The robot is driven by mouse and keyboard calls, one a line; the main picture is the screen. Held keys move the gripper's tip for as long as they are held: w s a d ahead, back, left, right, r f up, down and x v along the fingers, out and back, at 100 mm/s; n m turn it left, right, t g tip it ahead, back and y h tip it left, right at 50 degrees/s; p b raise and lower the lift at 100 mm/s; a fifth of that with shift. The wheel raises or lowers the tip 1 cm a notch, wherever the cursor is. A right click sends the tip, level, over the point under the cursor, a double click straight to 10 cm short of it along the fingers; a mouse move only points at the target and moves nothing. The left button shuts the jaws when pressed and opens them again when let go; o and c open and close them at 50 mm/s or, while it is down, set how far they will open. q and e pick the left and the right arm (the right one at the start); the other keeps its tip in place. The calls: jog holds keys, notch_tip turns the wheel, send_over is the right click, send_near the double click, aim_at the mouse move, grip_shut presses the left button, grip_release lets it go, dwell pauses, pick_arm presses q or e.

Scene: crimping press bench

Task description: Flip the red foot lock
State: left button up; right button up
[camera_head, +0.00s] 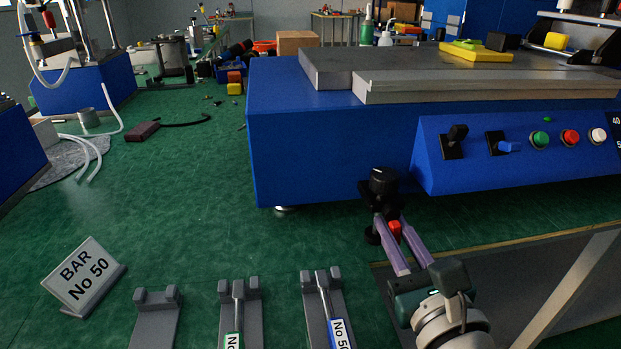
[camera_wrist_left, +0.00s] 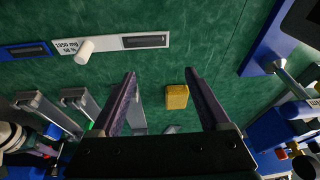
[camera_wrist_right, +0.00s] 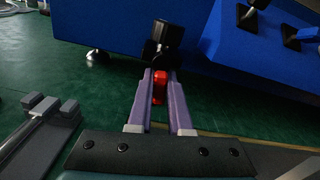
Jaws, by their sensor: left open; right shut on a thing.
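The red foot lock (camera_head: 395,228) is a small red piece at the base of a black knobbed foot (camera_head: 383,183) by the front of the blue press. It also shows in the right wrist view (camera_wrist_right: 159,88). My right gripper (camera_head: 392,224) has its two purple fingers on either side of the red lock, shut on it. In the right wrist view the fingers (camera_wrist_right: 160,85) run along both sides of the red piece, with the black knob beyond. My left gripper (camera_wrist_left: 160,85) shows only in its own wrist view, open and empty above the green surface.
The blue press (camera_head: 330,150) with its control panel stands right behind the foot. A yellow block (camera_wrist_left: 177,97) lies below my left gripper. Green surface between is clear.

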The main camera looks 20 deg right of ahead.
pick_arm(q)
jog(key=shift+d, duration=0.1)
pick_arm(e)
grip_shut()
jog(key=shift+f, duration=0.1)
pick_arm(q)
jog(key=shift+f+b, duration=0.4)
jog(key=shift+b, duration=0.05)
pick_arm(e)
jog(key=shift+f+m, duration=0.1)
jog(key=shift+m, duration=0.4)
pick_arm(q)
jog(key=shift+f, duration=0.2)
pick_arm(e)
jog(key=shift+a+m, duration=0.15)
jog(key=shift+m, duration=0.35)
jog(key=o, duration=0.6)
grip_release()
